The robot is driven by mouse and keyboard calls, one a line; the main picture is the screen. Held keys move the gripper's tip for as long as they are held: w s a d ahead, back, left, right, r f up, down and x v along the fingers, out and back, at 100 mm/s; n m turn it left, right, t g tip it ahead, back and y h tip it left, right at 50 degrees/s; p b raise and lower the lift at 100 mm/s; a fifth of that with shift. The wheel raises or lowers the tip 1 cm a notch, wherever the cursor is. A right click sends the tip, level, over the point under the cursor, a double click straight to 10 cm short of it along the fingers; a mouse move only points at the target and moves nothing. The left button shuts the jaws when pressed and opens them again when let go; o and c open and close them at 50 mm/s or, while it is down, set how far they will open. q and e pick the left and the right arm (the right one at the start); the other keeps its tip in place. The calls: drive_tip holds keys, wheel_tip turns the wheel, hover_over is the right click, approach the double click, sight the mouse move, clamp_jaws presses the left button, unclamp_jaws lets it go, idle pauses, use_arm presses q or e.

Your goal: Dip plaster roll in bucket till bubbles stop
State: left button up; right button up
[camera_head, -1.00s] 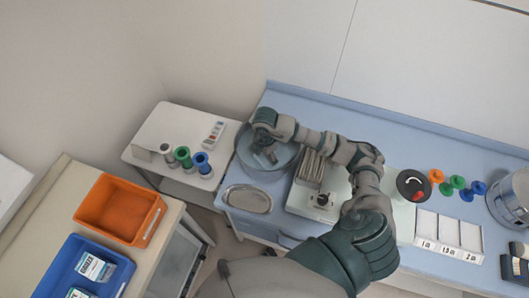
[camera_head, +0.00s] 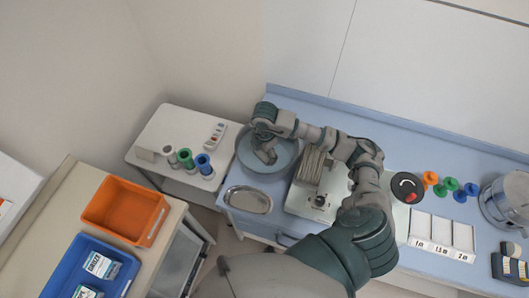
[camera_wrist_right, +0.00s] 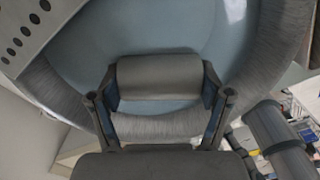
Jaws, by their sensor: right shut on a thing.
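My right gripper (camera_head: 266,156) reaches down into the round grey bucket (camera_head: 286,163) at the left end of the blue counter. In the right wrist view, the gripper (camera_wrist_right: 160,82) is shut on the plaster roll (camera_wrist_right: 160,70), a plain grey cylinder held crosswise between its two fingers. The bucket's curved wall (camera_wrist_right: 245,70) and blue-grey inside surround the roll there. No bubbles can be made out, and how deep the roll sits in the water is unclear. In the head view the roll is hidden by the gripper. My left gripper is not in view.
A metal tray (camera_head: 248,200) lies in front of the bucket. A grey slatted rack (camera_head: 312,166) stands close to its right, under my arm. A side table (camera_head: 150,133) with coloured rolls is at left. Orange (camera_head: 125,210) and blue (camera_head: 60,275) bins sit nearer.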

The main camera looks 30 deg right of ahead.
wheel_tip(320, 180, up, 12)
drive_tip(key=p, duration=0.8)
drive_tip(key=shift+r+p, duration=0.2)
drive_tip(key=shift+p, duration=0.15)
drive_tip(key=shift+w, duration=0.1)
idle(0.8)
